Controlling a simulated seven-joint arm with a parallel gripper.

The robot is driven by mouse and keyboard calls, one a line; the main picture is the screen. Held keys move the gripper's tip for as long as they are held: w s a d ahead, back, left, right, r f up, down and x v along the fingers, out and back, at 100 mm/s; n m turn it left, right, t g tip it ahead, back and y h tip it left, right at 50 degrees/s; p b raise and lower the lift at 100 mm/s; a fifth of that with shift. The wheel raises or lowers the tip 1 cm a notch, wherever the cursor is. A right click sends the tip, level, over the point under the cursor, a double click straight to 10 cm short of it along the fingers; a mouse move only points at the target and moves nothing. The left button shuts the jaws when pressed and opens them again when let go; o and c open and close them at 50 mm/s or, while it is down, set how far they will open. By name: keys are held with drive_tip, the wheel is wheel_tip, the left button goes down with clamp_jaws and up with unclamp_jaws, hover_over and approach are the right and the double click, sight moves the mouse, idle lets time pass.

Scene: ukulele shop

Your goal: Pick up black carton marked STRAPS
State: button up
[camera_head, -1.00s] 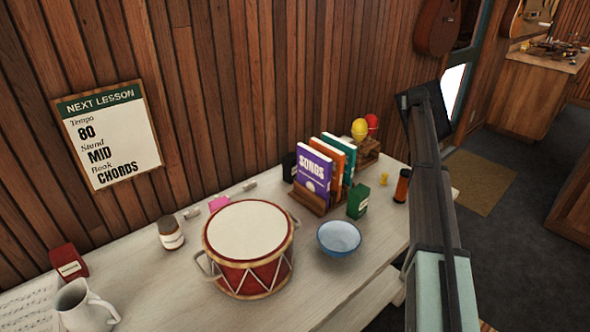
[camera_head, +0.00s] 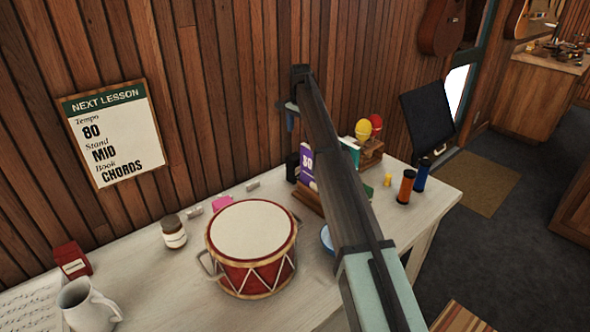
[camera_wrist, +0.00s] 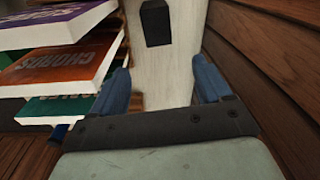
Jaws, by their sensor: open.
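A small black carton (camera_head: 291,166) stands on the table by the wall, just left of the book rack. No marking on it can be read. It also shows as a black box (camera_wrist: 157,22) in the wrist view, at the top middle, beyond my fingertips. My gripper (camera_head: 290,120) is above the table near the wall, over the carton and apart from it. In the wrist view, my gripper (camera_wrist: 160,85) has its two blue fingers wide apart with nothing between them but the pale tabletop behind.
Books, including an orange one (camera_wrist: 62,60), stand close beside my gripper. The plank wall (camera_wrist: 275,60) is close on the other side. A red drum (camera_head: 250,265), a pink block (camera_head: 222,203) and a brown jar (camera_head: 174,232) are to the left. My arm partly hides a blue bowl (camera_head: 326,238).

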sight(295, 156)
drive_tip(key=shift+g, duration=0.4)
drive_tip(key=f, duration=0.2)
drive_tip(key=s+f, duration=0.1)
drive_tip(key=f, duration=0.5)
drive_tip(key=shift+s+a+f, duration=0.15)
drive_tip(key=shift+a+f, duration=0.05)
drive_tip(key=shift+a, duration=0.2)
drive_tip(key=shift+a+f, duration=0.15)
drive_tip(key=shift+f, duration=1.2)
drive_tip(key=shift+a+f, duration=0.15)
drive_tip(key=shift+f, duration=1.2)
drive_tip(key=shift+r, duration=0.1)
drive_tip(key=c, duration=1.2)
